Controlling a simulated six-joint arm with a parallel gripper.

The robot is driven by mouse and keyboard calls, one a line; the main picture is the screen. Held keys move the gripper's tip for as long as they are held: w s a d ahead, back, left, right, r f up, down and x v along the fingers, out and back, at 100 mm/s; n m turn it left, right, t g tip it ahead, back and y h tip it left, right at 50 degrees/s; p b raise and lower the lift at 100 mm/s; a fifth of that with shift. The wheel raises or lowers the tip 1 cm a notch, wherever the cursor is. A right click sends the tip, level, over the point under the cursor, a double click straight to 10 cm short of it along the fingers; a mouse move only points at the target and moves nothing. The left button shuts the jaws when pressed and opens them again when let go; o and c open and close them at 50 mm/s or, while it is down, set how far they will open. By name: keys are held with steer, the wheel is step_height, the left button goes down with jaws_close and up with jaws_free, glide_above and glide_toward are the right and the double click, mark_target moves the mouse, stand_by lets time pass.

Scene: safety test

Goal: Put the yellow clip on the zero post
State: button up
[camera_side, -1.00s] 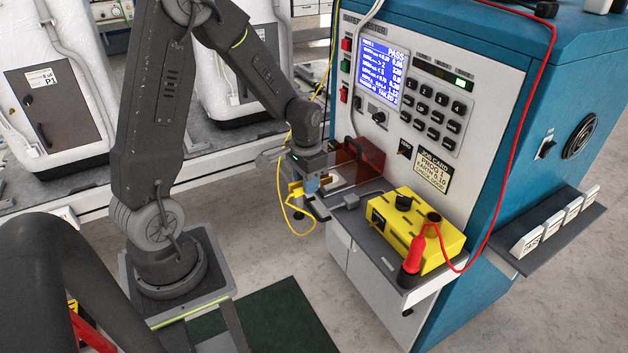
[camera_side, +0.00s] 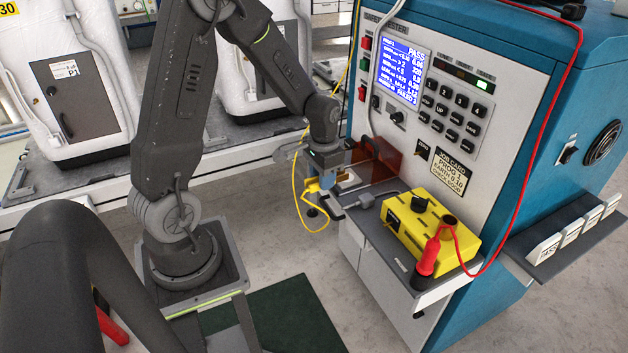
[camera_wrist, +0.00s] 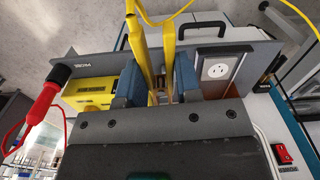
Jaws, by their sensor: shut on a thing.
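The yellow clip (camera_side: 313,187) is held in my gripper (camera_side: 328,183), at the left end of the tester's shelf. In the wrist view the blue fingers of my gripper (camera_wrist: 158,88) are shut on the clip (camera_wrist: 151,55), whose two yellow arms stick up between them. Its tip is hidden low between the fingers. A yellow lead (camera_side: 297,205) loops down from the clip in the side view. I cannot make out a post clearly.
The yellow box (camera_side: 440,232) with a black knob and the red probe (camera_side: 428,258) stand on the shelf's right part. A brownish see-through guard (camera_side: 381,160) is just behind my gripper.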

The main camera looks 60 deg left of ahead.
steer(key=w, duration=2)
steer(key=shift+w+f, duration=0.2)
steer(key=shift+f, duration=0.1)
steer(key=shift+w, duration=0.4)
stand_by(0.4)
steer(key=shift+w, duration=0.7)
steer(key=shift+w, duration=0.3)
stand_by(0.3)
steer(key=shift+w, duration=0.3)
stand_by(0.5)
steer(key=o, duration=0.9)
